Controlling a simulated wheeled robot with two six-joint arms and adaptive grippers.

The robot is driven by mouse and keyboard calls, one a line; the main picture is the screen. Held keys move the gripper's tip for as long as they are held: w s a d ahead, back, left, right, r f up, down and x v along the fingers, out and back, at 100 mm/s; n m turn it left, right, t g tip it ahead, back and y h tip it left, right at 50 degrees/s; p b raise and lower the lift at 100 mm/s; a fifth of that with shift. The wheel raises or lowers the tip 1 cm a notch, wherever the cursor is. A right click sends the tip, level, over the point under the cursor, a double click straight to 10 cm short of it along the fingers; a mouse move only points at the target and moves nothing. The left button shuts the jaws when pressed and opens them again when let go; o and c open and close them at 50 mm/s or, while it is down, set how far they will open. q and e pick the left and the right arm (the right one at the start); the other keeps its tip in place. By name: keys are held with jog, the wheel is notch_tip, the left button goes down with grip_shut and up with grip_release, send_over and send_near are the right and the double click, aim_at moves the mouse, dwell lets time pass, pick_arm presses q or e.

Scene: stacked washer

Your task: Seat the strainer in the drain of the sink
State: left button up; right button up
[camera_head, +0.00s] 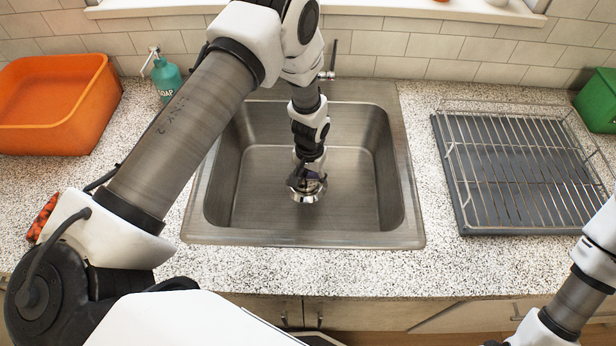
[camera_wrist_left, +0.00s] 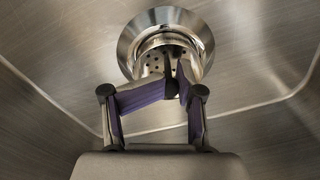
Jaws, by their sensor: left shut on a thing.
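The steel sink (camera_head: 383,160) is set in the speckled counter. My left gripper (camera_head: 307,178) reaches down into its basin, pointing at the floor. In the left wrist view its fingers (camera_wrist_left: 173,80) are shut on the strainer (camera_wrist_left: 152,63), a shiny metal cup with small holes. The drain (camera_wrist_left: 133,48) shows there as a wide bright ring around and behind the strainer. In the head view the drain's shiny rim (camera_head: 304,196) lies below the gripper, which hides most of the strainer. I cannot tell whether the strainer is inside the drain or just above it. My right gripper is out of view.
A faucet (camera_head: 333,62) stands behind the basin, partly hidden by my left arm. A teal soap bottle (camera_head: 167,80) and an orange tub (camera_head: 50,105) are at left. A wire rack on a dark tray (camera_head: 463,213) lies at right, near a green bin (camera_head: 600,100). The front counter is clear.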

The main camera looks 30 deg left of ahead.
pick_arm(q)
jog(key=o, duration=1.4)
jog(key=shift+d, duration=0.1)
jog(key=shift+c, duration=0.2)
jog(key=shift+r, duration=0.55)
notch_tip(320, 180, up, 11)
jog(key=b, duration=0.2)
jog(key=shift+d, duration=0.1)
